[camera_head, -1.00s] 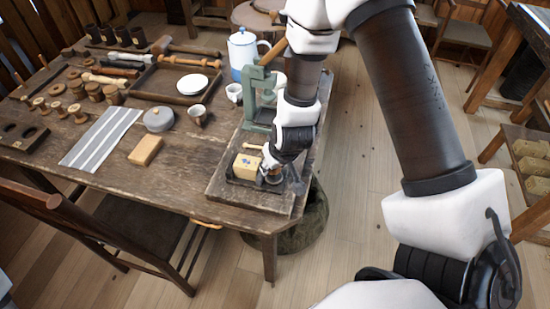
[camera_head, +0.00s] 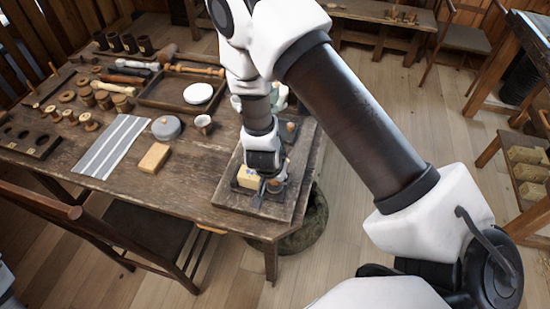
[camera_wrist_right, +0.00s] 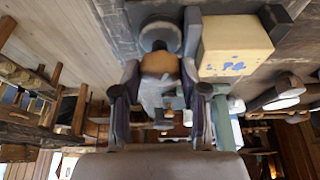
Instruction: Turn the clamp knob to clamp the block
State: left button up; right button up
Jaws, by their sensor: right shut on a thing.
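The pale yellow wooden block (camera_head: 248,177) sits in the clamp on a wooden board (camera_head: 228,194) at the table's right front. It also shows, with blue marks on its face, at the upper right of the right wrist view (camera_wrist_right: 235,46). My right gripper (camera_wrist_right: 161,74) is shut on the brown clamp knob (camera_wrist_right: 160,64), just beside the block. In the head view the right gripper (camera_head: 268,184) comes down over the knob and hides most of it. I cannot tell whether the clamp touches the block. My left gripper is not in view.
A tan wooden bar (camera_head: 154,158), a grey round tin (camera_head: 166,128), a small cup (camera_head: 203,124) and a striped cloth (camera_head: 112,146) lie left of the board. My right arm covers the area behind it. A chair (camera_head: 110,225) stands in front of the table.

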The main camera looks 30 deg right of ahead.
dwell(0.3)
jog(key=o, duration=1.1)
jog(key=shift+d, duration=0.1)
jog(key=v, duration=0.8)
jog(key=shift+f, duration=0.1)
